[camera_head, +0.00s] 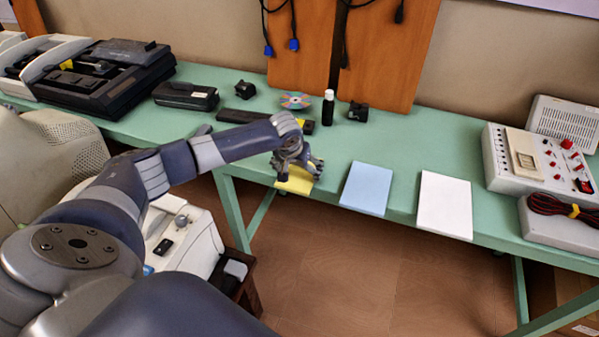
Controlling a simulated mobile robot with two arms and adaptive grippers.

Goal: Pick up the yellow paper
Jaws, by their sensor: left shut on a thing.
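The yellow paper (294,184) is at the front edge of the green table, left of a blue paper (366,188) and a white paper (445,204). My left gripper (298,170) is over the yellow paper and shut on it. The fingers and wrist cover the paper's back part. I cannot tell whether the paper is lifted clear of the tabletop. My right gripper is not in view.
The green table (430,150) carries a black bottle (328,107), a disc (296,100), small black devices, a dark machine (105,75) at left, and a white control box (540,158) with coiled cable (562,206) at right. Wooden boards lean behind.

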